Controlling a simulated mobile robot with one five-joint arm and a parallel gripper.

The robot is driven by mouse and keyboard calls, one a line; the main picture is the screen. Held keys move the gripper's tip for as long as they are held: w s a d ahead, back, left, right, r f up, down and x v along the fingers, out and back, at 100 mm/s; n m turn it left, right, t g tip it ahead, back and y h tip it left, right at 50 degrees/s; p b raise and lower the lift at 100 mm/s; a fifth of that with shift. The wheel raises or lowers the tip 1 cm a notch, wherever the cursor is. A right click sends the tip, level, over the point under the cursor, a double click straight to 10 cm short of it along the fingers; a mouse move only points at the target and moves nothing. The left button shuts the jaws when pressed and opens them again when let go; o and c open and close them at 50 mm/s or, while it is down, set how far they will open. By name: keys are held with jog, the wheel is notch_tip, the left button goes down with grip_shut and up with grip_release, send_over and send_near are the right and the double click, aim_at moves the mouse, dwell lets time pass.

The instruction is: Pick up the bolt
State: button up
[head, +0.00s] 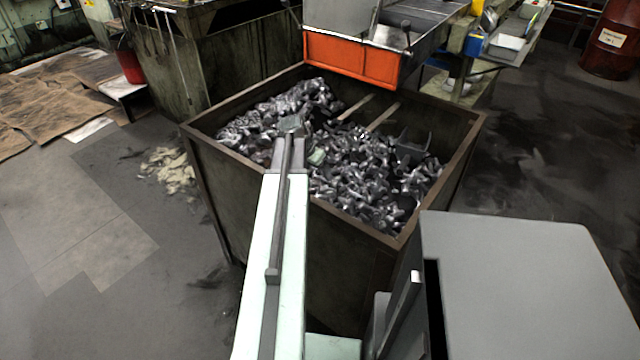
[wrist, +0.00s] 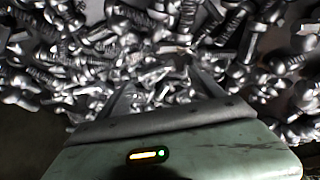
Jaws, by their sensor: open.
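Many grey metal bolts (head: 385,180) lie heaped in a large dark bin (head: 222,190) in the head view. The wrist view shows the bolts (wrist: 270,62) close up, lying in all directions and overlapping. No single bolt stands out as the one named. My gripper (wrist: 163,80) is open, its two dark fingers spread over the heap. No bolt is clearly held between them; whether the fingertips touch any bolt cannot be told. In the head view my arm reaches over the bin's near rim, and the fingers are too small to make out.
The bin's raised rim surrounds the heap. An orange-fronted machine chute (head: 350,60) overhangs the bin's far side. A dark metal container (head: 240,60) stands behind at the left. A red drum (head: 610,40) stands at the far right. Floor at left and right is mostly open.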

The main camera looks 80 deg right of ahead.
aim_at(319, 176)
jog(key=b+x, duration=0.1)
jog(key=x, duration=0.2)
jog(key=shift+f+b, duration=0.2)
jog(key=shift+b, duration=0.2)
jog(key=shift+r, duration=0.2)
jog(key=c, duration=1.4)
jog(key=shift+r+p, duration=0.1)
jog(key=shift+p, duration=0.2)
